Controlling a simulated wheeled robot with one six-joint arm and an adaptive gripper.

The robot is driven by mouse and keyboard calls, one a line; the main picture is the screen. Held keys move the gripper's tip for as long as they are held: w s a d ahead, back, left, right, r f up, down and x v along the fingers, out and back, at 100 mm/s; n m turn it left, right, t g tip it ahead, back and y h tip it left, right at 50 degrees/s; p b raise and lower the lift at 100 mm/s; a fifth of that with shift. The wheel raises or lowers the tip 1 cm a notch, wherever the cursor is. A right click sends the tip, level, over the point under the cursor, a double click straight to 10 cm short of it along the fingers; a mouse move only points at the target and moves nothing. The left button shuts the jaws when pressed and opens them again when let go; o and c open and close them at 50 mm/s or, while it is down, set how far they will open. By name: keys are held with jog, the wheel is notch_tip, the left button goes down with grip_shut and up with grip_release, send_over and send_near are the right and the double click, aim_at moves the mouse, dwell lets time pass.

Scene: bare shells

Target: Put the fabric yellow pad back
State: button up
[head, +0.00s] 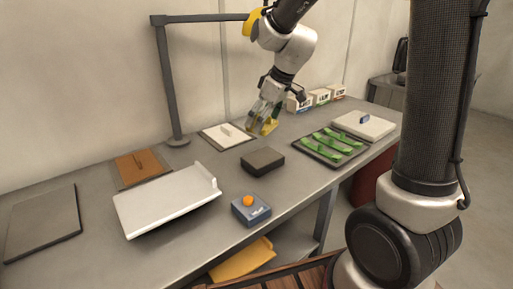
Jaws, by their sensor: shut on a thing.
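My gripper (261,121) hangs over the back middle of the grey table, fingers pointing down. It is shut on the yellow pad (270,127), a small yellow piece showing at and between the fingertips. The fingers hide part of the pad, and its fabric texture is too small to make out. The pad appears to be held above the table, just right of a white board (226,135) and behind a dark block (262,161). I cannot tell its exact height.
A tilted white tray (165,203), a blue box with an orange knob (251,209) and a brown mat (142,167) lie left and front. A dark tray of green strips (333,146) and a pale slab (364,125) are right. A dark post (167,85) stands behind.

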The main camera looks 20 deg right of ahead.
aim_at(272, 125)
jog(key=f, duration=0.6)
jog(key=shift+w+a, duration=0.1)
jog(key=shift+a, duration=0.1)
jog(key=shift+f, duration=1.8)
jog(key=o, duration=1)
jog(key=shift+f, duration=0.1)
jog(key=shift+c, duration=0.2)
jog(key=v, duration=1.2)
jog(key=shift+d, duration=0.15)
jog(key=s+d+r+m+h, duration=0.1)
jog(key=s+d+r+m, duration=0.1)
jog(key=s, duration=0.5)
jog(key=s+d+r+m+h, duration=0.1)
jog(key=s+d+r+m, duration=0.1)
jog(key=s+d, duration=0.3)
jog(key=s+d+r+m+t+h, duration=0.1)
jog(key=s+d+m, duration=0.3)
jog(key=s, duration=0.6)
jog(key=shift+s+d+r+m, duration=0.25)
jog(key=shift+s+r+m, duration=0.1)
jog(key=shift+r, duration=0.15)
